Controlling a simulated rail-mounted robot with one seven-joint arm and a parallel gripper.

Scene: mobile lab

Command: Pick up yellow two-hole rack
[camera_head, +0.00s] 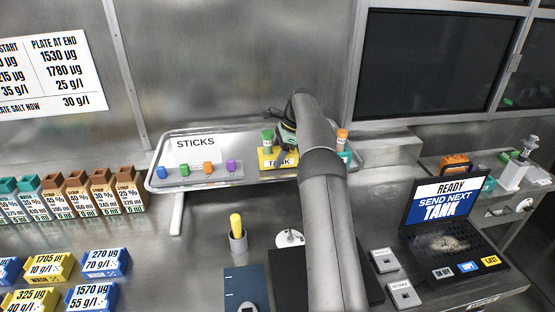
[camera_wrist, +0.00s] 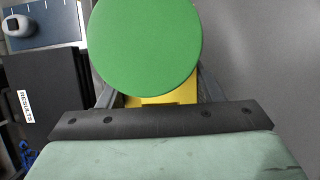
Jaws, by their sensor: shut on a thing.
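The yellow two-hole rack (camera_head: 268,163), labelled "TANK", is at the raised metal tray, right of the STICKS card. A green-capped tube (camera_head: 267,140) stands in its left part; my arm hides its right side. My gripper (camera_head: 286,140) is over the rack. In the wrist view a large green cap (camera_wrist: 145,42) fills the top, with yellow rack (camera_wrist: 162,101) showing below it between the grey fingers of my gripper (camera_wrist: 157,94). The gripper is shut on the rack; the finger contact is largely hidden by the cap. I cannot tell whether the rack touches the tray.
On the raised tray (camera_head: 160,183), several coloured sticks (camera_head: 208,168) stand to the left. A teal rack (camera_head: 346,155) with an orange-capped tube (camera_head: 342,136) is close on the right.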

